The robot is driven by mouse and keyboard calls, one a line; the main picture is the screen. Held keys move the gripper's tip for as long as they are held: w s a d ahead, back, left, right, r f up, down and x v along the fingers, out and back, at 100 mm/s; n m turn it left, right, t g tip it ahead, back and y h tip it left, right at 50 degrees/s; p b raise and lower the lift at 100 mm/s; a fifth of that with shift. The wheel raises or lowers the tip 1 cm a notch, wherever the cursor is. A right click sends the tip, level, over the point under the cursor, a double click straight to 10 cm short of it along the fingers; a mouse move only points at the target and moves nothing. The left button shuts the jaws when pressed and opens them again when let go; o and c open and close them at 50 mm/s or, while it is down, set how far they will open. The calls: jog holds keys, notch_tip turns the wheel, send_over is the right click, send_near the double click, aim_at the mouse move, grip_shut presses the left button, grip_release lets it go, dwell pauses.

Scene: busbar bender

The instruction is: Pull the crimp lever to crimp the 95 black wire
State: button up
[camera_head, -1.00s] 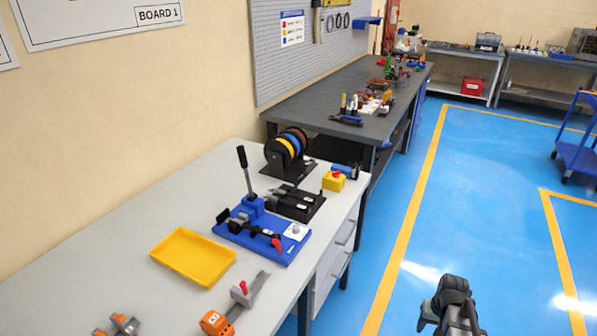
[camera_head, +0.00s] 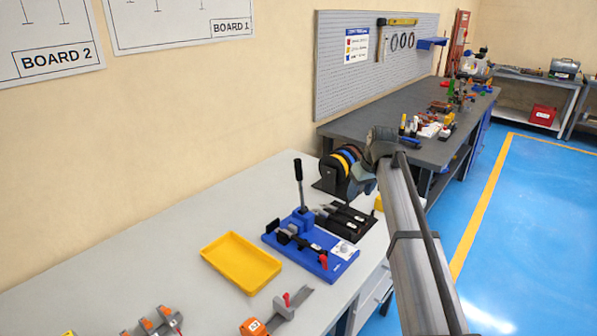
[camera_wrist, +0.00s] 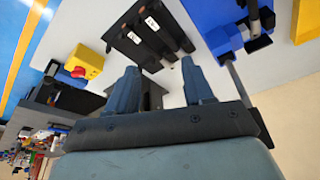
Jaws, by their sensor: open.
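The crimp lever (camera_head: 298,172) has a black grip and stands upright on a blue bench tool (camera_head: 318,252), which has a red handle at its front. My gripper (camera_head: 366,184) is raised over the right side of the bench, right of the lever and apart from it. In the wrist view its two fingers (camera_wrist: 160,82) are spread with nothing held between them. The blue tool (camera_wrist: 212,20) shows at the upper right there. I cannot pick out the 95 black wire in either view.
A black fixture with dark cylinders (camera_head: 345,219) sits beside the blue tool. Cable spools (camera_head: 338,167) stand behind it, partly hidden by my arm. A yellow box with a red button (camera_wrist: 86,62) is nearby.

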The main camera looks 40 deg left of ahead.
aim_at(297, 170)
jog(key=s+a+r+n+y, duration=0.1)
jog(key=s+a+r+n, duration=0.1)
jog(key=s+a+r, duration=0.35)
jog(key=s+a+r+n, duration=0.1)
jog(key=s+a+r, duration=0.1)
jog(key=a+r, duration=0.7)
jog(key=x, duration=1.3)
jog(key=shift+s+a+f, duration=0.15)
jog(key=shift+s+a, duration=0.15)
jog(key=shift+s, duration=0.05)
grip_shut()
